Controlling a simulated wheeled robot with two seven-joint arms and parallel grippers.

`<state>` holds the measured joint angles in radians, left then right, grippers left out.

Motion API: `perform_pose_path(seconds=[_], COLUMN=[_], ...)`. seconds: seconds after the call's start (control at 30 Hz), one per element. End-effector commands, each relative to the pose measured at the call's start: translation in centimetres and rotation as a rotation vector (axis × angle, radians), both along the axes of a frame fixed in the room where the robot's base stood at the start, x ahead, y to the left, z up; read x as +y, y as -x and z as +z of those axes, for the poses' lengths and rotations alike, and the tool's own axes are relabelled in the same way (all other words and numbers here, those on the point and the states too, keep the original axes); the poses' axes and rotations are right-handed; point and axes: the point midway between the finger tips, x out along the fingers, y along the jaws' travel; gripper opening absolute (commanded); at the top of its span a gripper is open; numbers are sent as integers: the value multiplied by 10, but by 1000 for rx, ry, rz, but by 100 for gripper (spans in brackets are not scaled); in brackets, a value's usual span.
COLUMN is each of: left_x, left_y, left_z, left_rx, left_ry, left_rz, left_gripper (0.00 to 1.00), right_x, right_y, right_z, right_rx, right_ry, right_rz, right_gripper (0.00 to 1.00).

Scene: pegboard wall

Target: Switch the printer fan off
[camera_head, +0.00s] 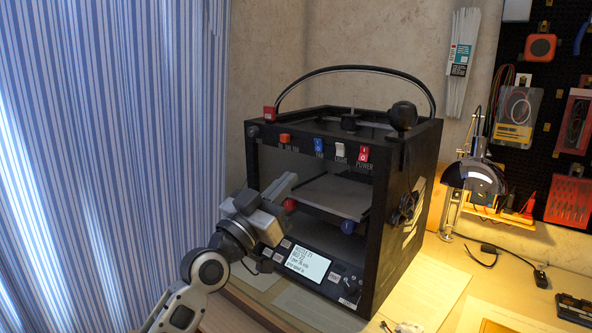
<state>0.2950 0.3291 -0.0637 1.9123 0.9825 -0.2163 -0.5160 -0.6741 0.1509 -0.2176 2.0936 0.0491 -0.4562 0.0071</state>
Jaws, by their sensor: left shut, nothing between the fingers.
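The black 3D printer (405,230) stands on the table with a row of rocker switches along its top front beam. The fan switch (319,146) is the blue rocker, left of the white light switch (340,150) and the red power switch (363,154). Its exact tilt is too small to tell. My left gripper (289,182) is shut and empty in front of the printer's open front, below and left of the fan switch and apart from it. It hides part of the printer's left front. My right gripper is not in view.
An orange button (285,138) sits left of the fan switch. A lit display (306,263) is on the lower panel. A desk lamp (475,178) stands to the right, before a pegboard with tools. A striped curtain (110,130) hangs at left. Papers lie on the table.

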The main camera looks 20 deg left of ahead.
Motion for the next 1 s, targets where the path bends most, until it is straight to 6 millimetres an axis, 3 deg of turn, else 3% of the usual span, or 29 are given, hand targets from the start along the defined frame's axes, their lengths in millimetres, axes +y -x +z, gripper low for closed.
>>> perform_pose_path(seconds=[0.03, 0.1, 0.3, 0.87, 1.0], left_x=[3, 6, 11, 12, 6], left_y=[8, 17, 31, 34, 36], left_z=[-13, -21, -33, -34, -52], left_rx=[1, 1, -2, -2, 38], left_ry=[-4, -2, -1, 1, -7], left_rz=[2, 1, 1, 1, -4], left_gripper=[0, 0, 0, 0, 0], right_x=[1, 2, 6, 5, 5], right_y=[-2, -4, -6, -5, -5], right_z=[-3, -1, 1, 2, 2], right_rx=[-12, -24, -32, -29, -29], right_ry=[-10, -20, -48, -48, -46], right_rz=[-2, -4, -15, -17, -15], right_gripper=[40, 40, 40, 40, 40])
